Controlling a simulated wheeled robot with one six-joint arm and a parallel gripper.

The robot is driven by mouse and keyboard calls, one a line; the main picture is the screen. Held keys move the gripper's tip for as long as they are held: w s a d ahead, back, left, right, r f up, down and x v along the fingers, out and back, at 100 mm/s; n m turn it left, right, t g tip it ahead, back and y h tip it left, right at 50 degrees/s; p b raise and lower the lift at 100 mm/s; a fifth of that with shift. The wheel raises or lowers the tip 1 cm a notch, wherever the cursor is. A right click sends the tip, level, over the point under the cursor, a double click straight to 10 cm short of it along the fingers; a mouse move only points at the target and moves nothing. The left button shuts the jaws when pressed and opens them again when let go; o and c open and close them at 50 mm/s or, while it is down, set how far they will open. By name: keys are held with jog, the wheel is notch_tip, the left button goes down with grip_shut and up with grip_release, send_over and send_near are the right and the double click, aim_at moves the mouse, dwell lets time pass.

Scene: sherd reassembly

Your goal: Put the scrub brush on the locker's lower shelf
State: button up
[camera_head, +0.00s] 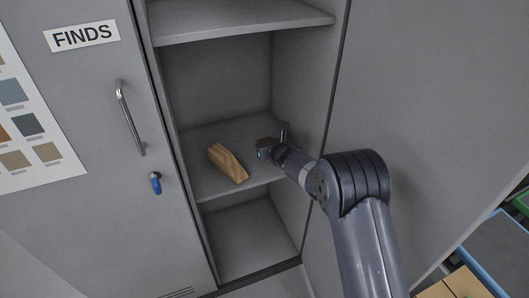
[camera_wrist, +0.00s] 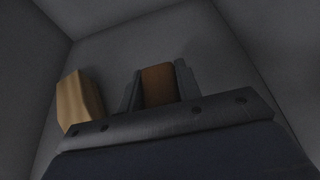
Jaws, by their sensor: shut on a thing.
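The locker stands open, with its lower shelf (camera_head: 208,187) below an upper shelf (camera_head: 240,22). My gripper (camera_head: 270,146) is inside the locker at the right side of the lower shelf. In the wrist view my gripper (camera_wrist: 159,84) is shut on a brown block-like thing, which I take to be the scrub brush (camera_wrist: 157,86). Its bristles do not show, and in the head view it is mostly hidden by my gripper. It is at or just above the shelf; I cannot tell whether it touches.
A light wooden block (camera_head: 228,163) lies on the lower shelf left of my gripper, also in the wrist view (camera_wrist: 79,100). The locker's right wall is close to my gripper. The left door (camera_head: 100,180) has a handle (camera_head: 130,118) and a blue-tagged key (camera_head: 155,183).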

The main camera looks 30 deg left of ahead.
jog(key=shift+f, duration=1.75)
jog(key=shift+f+b, duration=0.2)
jog(key=shift+b, duration=0.3)
jog(key=o, duration=1)
jog(key=shift+r, duration=0.1)
jog(key=shift+r+p, duration=0.15)
jog(key=shift+p, duration=0.2)
jog(key=b+v, duration=0.2)
jog(key=v, duration=1)
jog(key=shift+c, duration=0.6)
